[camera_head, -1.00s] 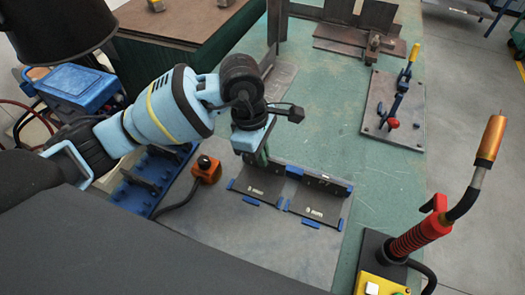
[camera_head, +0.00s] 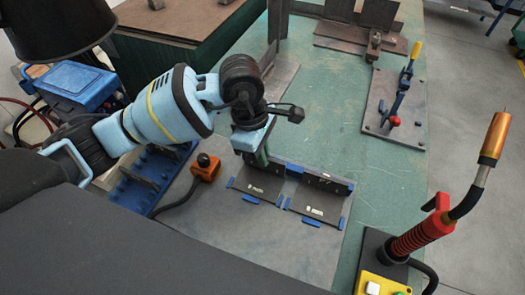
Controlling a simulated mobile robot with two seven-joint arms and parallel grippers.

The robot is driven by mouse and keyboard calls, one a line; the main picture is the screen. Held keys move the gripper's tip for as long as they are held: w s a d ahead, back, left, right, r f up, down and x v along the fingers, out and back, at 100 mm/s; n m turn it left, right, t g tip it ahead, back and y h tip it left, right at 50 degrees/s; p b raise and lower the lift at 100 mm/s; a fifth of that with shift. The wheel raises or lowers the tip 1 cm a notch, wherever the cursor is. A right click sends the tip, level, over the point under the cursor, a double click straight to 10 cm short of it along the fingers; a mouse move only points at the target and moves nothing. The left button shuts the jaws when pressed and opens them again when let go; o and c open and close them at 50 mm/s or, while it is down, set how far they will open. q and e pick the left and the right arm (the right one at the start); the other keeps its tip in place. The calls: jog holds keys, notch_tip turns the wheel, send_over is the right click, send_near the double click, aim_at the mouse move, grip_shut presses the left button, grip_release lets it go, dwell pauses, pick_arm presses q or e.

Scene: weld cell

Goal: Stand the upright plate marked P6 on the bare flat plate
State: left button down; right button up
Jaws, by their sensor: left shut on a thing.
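Two dark flat plates lie side by side on the bench, a left one (camera_head: 257,181) and a right one (camera_head: 316,204), each with a small pale label and blue locators at its edges. An upright plate (camera_head: 325,182) stands along the far edge of the right flat plate. My left gripper (camera_head: 260,160) points down at the far edge of the left flat plate. It is shut on a dark upright plate (camera_head: 278,170), largely hidden by the gripper. The marks are too small to read, and I cannot tell whether the held plate touches the flat one. My right gripper is out of view.
An orange button box (camera_head: 206,167) with a cable is left of the plates, beside a blue fixture (camera_head: 150,180). A welding torch (camera_head: 455,190) stands at the lower right. A toggle clamp board (camera_head: 394,110) is at the right.

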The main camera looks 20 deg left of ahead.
pick_arm(q)
jog(key=shift+f, duration=0.2)
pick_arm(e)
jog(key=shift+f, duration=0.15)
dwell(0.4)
pick_arm(q)
jog(key=c, duration=1.5)
grip_release()
